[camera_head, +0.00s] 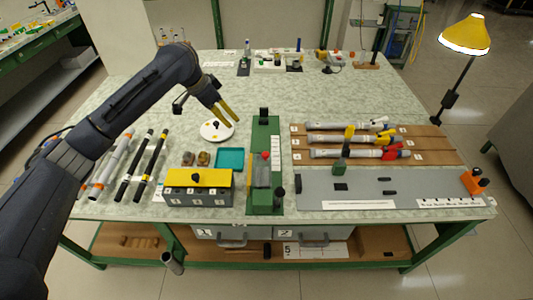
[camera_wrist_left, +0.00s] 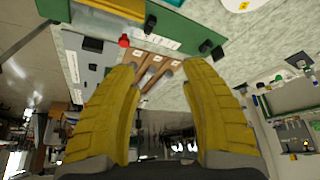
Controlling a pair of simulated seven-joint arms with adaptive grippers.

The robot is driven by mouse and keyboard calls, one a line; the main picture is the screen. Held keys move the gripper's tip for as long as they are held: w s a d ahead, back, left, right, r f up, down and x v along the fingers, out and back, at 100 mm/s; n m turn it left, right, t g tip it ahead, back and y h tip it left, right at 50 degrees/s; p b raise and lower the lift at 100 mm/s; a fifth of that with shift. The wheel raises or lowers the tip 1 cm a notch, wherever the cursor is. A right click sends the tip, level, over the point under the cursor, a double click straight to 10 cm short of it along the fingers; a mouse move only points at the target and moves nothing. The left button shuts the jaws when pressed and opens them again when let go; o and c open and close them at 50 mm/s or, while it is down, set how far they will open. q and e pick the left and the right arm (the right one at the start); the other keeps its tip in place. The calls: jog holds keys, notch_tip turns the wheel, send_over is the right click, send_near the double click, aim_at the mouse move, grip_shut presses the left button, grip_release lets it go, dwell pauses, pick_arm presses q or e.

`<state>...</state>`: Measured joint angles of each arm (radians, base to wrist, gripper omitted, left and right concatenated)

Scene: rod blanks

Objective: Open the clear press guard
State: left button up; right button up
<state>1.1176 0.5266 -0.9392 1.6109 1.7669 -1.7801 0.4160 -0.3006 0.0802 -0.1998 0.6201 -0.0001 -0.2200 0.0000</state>
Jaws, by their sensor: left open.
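The green press (camera_head: 264,125) stands near the middle of the table, with a black block at its far end and a black knob near its front. A greyish panel (camera_head: 261,176) sits on it below a red knob (camera_head: 266,155); this may be the clear guard, but its edges are too faint to tell. My left gripper (camera_head: 233,119) is open and empty, above the table to the left of the press's far end. In the left wrist view its yellow fingers (camera_wrist_left: 161,64) are spread, with the red knob (camera_wrist_left: 124,41) beyond them and apart from them. My right gripper is not in view.
A white plate (camera_head: 217,131) lies below the gripper. A teal tray (camera_head: 229,159) and a grey box with a yellow top (camera_head: 199,189) stand left of the press. Rods on brown racks (camera_head: 430,145) and a grey mat (camera_head: 360,190) lie right.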

pick_arm(q)
jog(key=s+d+m+g, duration=0.1)
jog(key=s+d+m, duration=0.1)
jog(key=s+d, duration=0.3)
send_near(265, 154)
jog(key=x, duration=1)
jog(key=shift+w+r, duration=0.1)
grip_shut()
dwell(0.4)
